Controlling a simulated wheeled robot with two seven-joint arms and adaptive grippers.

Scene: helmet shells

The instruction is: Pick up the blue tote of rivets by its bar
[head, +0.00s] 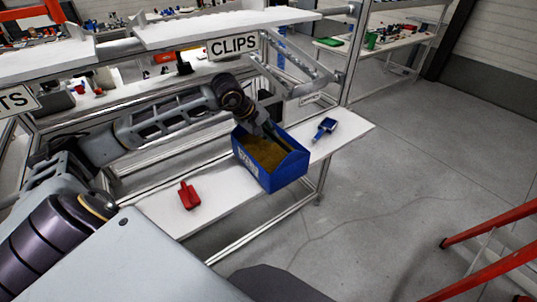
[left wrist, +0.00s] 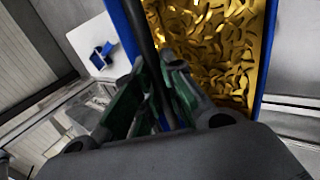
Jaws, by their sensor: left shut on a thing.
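The blue tote (head: 283,180) is at the white lower shelf, full of yellow-gold pieces (head: 264,152). In the left wrist view the tote's blue wall (left wrist: 268,50) and the curved gold pieces (left wrist: 215,45) fill the upper right. My left gripper (head: 278,138) reaches down into the tote's top from behind. In the left wrist view its fingers (left wrist: 165,95) are closed on the dark bar (left wrist: 141,30) along the tote. The exact contact is partly hidden between the fingers. I cannot tell whether the tote's bottom touches the shelf. My right gripper is not in view.
An upper shelf with a CLIPS sign (head: 233,46) is above. A red frame (head: 490,240) stands right. The floor between is clear.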

